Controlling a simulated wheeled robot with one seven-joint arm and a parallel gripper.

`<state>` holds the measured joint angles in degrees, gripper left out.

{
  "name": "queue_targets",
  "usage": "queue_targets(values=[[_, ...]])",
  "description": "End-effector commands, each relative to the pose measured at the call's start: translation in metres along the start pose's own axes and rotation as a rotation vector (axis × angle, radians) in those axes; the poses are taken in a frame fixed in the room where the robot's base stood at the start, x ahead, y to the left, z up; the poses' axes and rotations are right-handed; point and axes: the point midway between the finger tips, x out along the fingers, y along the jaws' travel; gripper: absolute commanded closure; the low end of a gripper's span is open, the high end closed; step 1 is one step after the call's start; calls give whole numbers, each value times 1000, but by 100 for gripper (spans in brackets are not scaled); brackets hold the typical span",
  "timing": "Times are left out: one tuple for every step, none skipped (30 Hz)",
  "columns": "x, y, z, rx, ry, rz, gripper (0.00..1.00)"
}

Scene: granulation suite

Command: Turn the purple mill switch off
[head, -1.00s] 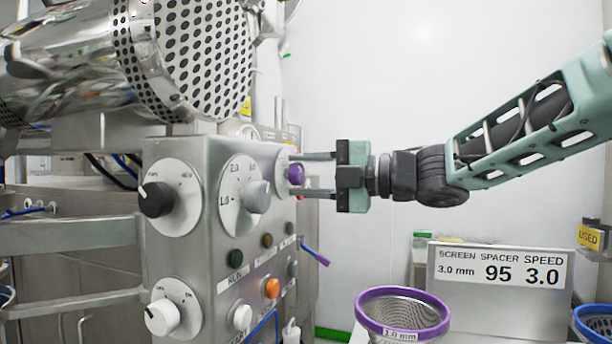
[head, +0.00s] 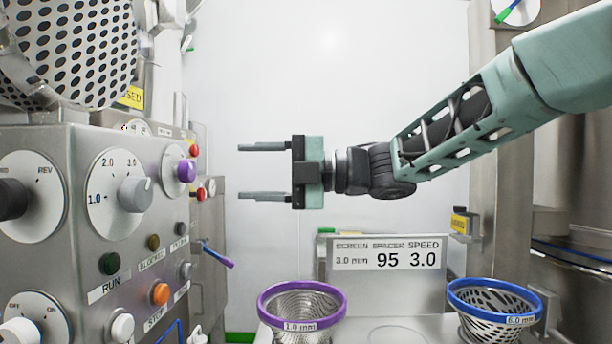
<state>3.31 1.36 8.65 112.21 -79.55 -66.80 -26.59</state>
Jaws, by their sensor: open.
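The purple switch knob (head: 187,171) sits on a round white dial plate at the right of the steel control panel (head: 88,170). Its exact pointer position is too small to read. My gripper (head: 242,171) is open and empty, its two fingers pointing left toward the panel, one above the other. The fingertips are apart from the purple knob, to its right, with the knob at about the height between them.
Other panel controls are a grey speed knob (head: 136,194), a black knob (head: 12,198), a white knob (head: 18,332) and several buttons, including an orange one (head: 160,293). Below stand a purple-rimmed screen (head: 272,292) and a blue-rimmed screen (head: 455,292). A sign (head: 386,256) stands behind.

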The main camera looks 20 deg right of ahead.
Motion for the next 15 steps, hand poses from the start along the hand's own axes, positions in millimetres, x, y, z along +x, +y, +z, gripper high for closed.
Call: queue_targets(values=[[-14,-1,1,-2,-6,0,44],[-20,-1,1,-2,-5,1,44],[-29,-1,0,-2,-4,0,44],[-35,-1,1,-2,-5,0,44],[-41,0,1,-2,-5,1,44],[-48,-1,0,-1,-3,0,44],[-53,-1,0,0,-3,0,44],[-58,-1,1,0,-3,0,44],[-63,-1,1,0,-4,0,44],[-66,-1,1,0,-2,1,44],[-70,0,0,-1,-2,0,44],[-73,0,0,-1,-2,0,44],[-75,0,0,-1,-1,0,44],[-76,0,0,-1,-1,0,44],[-78,0,0,-1,0,0,44]])
